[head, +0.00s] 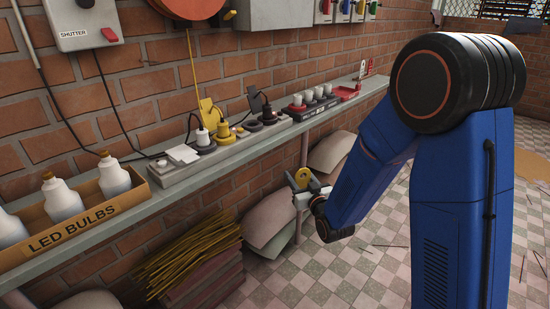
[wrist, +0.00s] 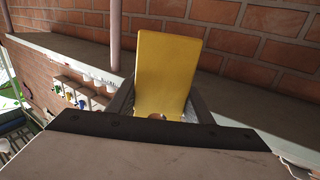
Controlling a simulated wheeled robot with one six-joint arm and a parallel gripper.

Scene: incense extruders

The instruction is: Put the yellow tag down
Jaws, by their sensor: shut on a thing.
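My gripper (head: 303,188) is below and in front of the shelf edge, near the middle of the head view. It is shut on a yellow tag (head: 302,175), only partly visible there. In the wrist view the tag (wrist: 166,72) is a flat yellow plate standing out from between the fingers, with a hole near its gripped end. Another yellow tag (head: 208,112) stands by the plugs on the shelf, at the yellow cord.
A power strip (head: 165,178) with several plugs lies along the shelf (head: 150,215). A dark tag (head: 256,103) stands behind it. Sacks (head: 268,218) and yellow sticks (head: 190,250) lie below.

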